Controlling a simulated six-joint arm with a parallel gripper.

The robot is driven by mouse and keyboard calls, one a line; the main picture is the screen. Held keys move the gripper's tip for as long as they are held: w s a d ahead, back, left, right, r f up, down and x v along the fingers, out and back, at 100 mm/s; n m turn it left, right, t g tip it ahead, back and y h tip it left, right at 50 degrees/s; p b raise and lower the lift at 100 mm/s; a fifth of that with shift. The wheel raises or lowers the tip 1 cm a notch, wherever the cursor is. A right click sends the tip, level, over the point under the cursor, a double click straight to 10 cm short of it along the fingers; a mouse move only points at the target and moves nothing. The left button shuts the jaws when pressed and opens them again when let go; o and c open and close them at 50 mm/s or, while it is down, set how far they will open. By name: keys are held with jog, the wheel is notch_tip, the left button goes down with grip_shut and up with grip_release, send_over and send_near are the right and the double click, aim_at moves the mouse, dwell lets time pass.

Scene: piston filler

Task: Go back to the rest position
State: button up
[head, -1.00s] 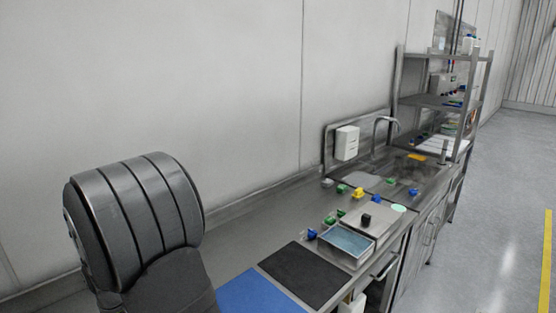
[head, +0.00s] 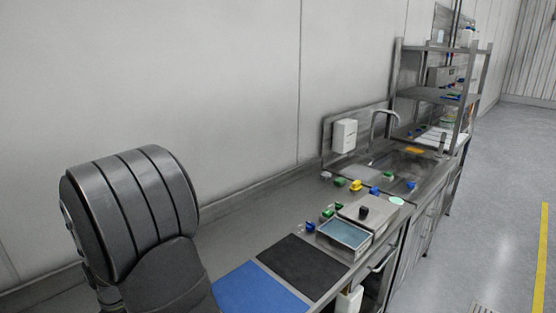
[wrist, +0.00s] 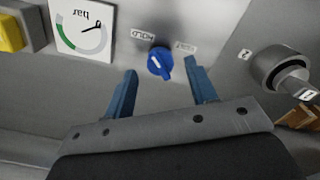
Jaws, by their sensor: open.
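My gripper (wrist: 158,82) shows in the wrist view with its two blue fingers spread apart and nothing between them. A blue knob (wrist: 159,63) on a grey panel (wrist: 215,25) lies just beyond the fingertips, apart from them as far as I can see, next to a label reading "HOLD". In the head view the gripper is out of sight; only a dark rounded link of my arm stands at the lower left.
In the wrist view, a gauge (wrist: 82,28), a yellow button (wrist: 10,33) and a grey rotary handle (wrist: 283,70) surround the knob. The head view shows a steel counter (head: 250,220) with mats, a water-filled tray (head: 345,234), small coloured parts, a sink and shelves (head: 430,95).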

notch_tip(320, 180, up, 15)
notch_tip(320, 180, down, 18)
jog(key=shift+r, duration=0.2)
jog(key=shift+f+m, duration=0.1)
jog(key=shift+m, duration=0.2)
jog(key=m, duration=0.3)
jog(key=shift+m, duration=0.4)
jog(key=m, duration=0.4)
jog(key=shift+m, duration=0.3)
jog(key=m, duration=0.3)
jog(key=shift+m, duration=2.6)
